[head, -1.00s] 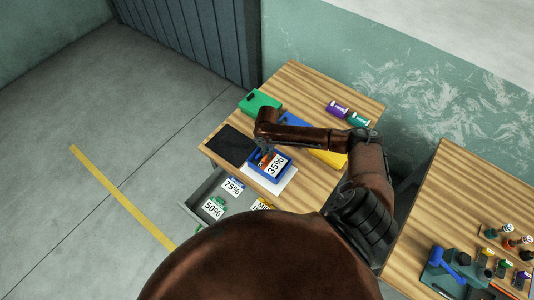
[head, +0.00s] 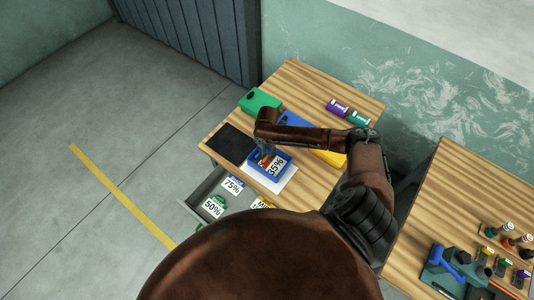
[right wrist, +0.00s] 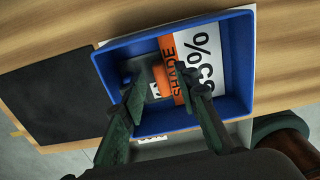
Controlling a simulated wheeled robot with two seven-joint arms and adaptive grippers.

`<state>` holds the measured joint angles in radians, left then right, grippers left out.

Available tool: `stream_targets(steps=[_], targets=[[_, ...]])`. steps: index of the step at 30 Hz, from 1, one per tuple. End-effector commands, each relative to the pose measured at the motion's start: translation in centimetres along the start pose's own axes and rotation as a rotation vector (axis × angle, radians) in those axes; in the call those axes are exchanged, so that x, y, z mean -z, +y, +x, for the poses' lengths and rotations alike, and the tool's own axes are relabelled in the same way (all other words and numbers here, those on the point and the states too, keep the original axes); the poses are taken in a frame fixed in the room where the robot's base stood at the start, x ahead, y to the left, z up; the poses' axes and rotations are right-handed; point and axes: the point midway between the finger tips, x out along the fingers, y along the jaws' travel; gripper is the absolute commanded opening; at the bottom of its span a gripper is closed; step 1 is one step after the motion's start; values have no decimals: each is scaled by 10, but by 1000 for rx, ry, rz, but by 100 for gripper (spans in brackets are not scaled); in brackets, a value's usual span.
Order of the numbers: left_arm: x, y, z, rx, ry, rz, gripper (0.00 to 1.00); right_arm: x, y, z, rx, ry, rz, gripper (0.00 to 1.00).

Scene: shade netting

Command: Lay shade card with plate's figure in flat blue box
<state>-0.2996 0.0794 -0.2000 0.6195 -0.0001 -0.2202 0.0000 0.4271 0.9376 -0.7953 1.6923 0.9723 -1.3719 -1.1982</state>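The shade card (head: 276,166), white with an orange band and marked 35%, is inside the flat blue box (head: 285,172). In the right wrist view, the card (right wrist: 203,62) lies within the walls of the box (right wrist: 240,70), seemingly on its floor. My right gripper (head: 266,152) is over the box. In the right wrist view, its two fingers (right wrist: 163,92) stand apart, with an orange tab (right wrist: 161,78) visible between and beyond them. They do not appear to press on it. My left gripper is not in view. No plate bearing a figure can be made out.
A white sheet (head: 289,185) lies under the box, beside a black mat (head: 230,145). An open drawer below holds cards marked 75% (head: 233,186) and 50% (head: 213,207). A green case (head: 259,102) and purple and teal rolls stand farther back.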

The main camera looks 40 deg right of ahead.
Motion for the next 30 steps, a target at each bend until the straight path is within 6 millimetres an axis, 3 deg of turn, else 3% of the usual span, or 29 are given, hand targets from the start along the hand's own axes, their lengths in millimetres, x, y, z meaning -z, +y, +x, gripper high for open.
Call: stream_targets(steps=[7, 11, 24, 30], targets=[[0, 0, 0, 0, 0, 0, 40, 0, 0, -3, 0, -1, 0, 28], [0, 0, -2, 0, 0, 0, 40, 0, 1, -17, -2, -1, 0, 28], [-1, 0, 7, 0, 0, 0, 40, 0, 1, -106, -3, -1, -1, 28], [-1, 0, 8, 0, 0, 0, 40, 0, 1, -128, -1, -1, -1, 28]])
